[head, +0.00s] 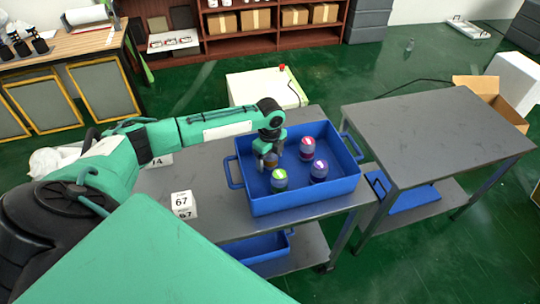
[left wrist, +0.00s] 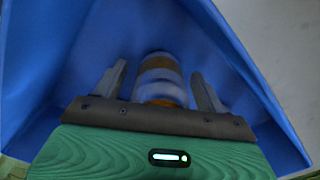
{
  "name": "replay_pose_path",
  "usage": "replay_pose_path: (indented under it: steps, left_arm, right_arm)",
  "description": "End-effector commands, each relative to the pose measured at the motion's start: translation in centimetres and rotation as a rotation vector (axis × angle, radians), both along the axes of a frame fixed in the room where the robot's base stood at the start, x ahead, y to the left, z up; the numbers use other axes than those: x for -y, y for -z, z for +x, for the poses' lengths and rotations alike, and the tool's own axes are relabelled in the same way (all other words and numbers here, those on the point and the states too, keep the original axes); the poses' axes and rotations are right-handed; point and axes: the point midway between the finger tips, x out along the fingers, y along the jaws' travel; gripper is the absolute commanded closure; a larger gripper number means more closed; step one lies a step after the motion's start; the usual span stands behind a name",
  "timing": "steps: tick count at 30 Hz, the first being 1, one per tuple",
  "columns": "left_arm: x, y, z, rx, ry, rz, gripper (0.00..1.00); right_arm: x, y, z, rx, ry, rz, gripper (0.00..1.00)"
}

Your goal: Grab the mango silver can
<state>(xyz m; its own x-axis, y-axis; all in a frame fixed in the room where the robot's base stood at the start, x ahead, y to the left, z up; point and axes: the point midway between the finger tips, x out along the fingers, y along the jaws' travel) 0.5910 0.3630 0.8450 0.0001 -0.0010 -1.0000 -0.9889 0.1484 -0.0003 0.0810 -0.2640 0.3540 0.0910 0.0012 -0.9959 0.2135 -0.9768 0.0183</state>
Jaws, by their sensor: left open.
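My left gripper (head: 272,155) reaches down into the blue crate (head: 300,203) at its left side. In the left wrist view the left gripper (left wrist: 158,75) is open, with one finger on each side of a silver can (left wrist: 160,64) with brown-orange bands. A gap shows between the can and each finger. In the head view this can (head: 271,161) is partly covered by the gripper. I cannot read its label. My right gripper is not in view.
The crate also holds a green-topped can (head: 279,179), a purple-topped can (head: 319,170) and a pink-red can (head: 307,147). The crate's walls rise close around the gripper. The grey table (head: 435,125) at right is bare.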

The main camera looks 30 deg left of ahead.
Motion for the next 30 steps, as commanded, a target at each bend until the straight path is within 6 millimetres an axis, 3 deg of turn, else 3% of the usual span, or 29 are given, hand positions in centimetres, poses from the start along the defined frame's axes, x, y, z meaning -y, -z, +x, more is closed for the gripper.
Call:
replay_pose_path:
  steps: [7, 15, 25, 30]
  left_arm:
    - [0.0, 0.2, 0.0, 0.000, 0.001, 0.001, 0.27]
    - [0.0, 0.2, 0.0, 0.000, 0.000, 0.001, 0.80]
    - [0.0, -0.1, 0.0, 0.001, 0.000, 0.000, 0.79]
    - [-0.1, -1.7, 0.1, 0.002, 0.001, 0.001, 0.79]
  right_arm:
    - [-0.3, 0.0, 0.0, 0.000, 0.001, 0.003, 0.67]
    - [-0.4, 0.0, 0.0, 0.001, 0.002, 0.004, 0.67]
    - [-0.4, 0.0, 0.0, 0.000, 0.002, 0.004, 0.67]
    - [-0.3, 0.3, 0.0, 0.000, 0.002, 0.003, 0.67]
